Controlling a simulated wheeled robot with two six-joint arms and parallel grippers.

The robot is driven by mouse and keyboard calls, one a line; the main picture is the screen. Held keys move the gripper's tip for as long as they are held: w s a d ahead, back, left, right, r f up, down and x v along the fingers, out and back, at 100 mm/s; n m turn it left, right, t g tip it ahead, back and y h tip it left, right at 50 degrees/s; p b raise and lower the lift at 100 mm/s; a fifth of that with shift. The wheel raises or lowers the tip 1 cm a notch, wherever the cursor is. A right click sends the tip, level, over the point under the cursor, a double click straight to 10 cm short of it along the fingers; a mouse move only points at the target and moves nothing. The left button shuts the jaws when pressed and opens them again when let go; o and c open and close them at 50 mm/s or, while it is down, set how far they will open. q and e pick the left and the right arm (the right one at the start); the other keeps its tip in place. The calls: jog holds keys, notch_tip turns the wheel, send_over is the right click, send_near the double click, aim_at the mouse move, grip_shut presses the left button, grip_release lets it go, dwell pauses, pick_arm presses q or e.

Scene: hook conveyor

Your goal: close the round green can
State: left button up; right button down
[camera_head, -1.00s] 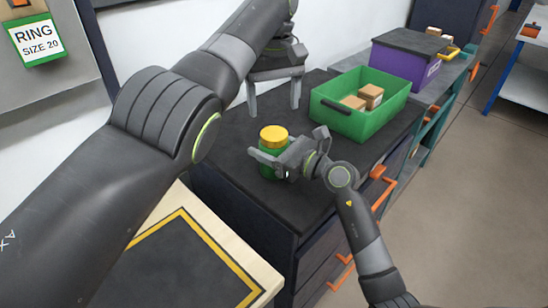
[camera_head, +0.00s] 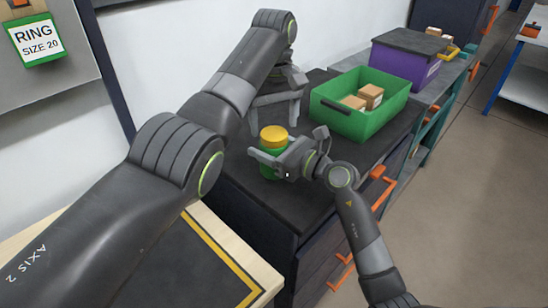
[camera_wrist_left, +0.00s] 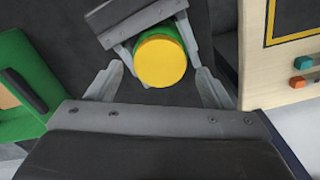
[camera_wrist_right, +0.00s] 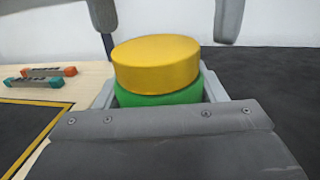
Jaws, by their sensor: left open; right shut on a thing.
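The round green can (camera_head: 268,170) stands upright on the dark cabinet top, with a yellow lid (camera_head: 273,136) on it. The lid sits level on the can in the right wrist view (camera_wrist_right: 156,64), with the green body (camera_wrist_right: 160,97) showing below it. My right gripper (camera_head: 268,160) is shut on the green body, a finger on each side. My left gripper (camera_wrist_left: 160,80) is open above the can. In the left wrist view its fingers are on either side of the yellow lid (camera_wrist_left: 160,61), apart from it. Whether the lid is fully seated cannot be told.
A green bin (camera_head: 345,118) with small cardboard boxes stands behind on the cabinet (camera_head: 235,175). A purple crate (camera_head: 405,62) with a dark lid is farther back. A light wooden table (camera_head: 222,232) with a yellow-edged dark mat is in front. Orange drawer handles (camera_head: 380,172) stick out at the right.

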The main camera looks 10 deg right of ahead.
pick_arm(q)
jog(key=shift+f, duration=1.3)
jog(key=c, duration=1)
jog(key=shift+m, duration=1.6)
jog(key=o, duration=1.1)
jog(key=shift+d+r, duration=0.1)
jog(key=shift+r, duration=2.15)
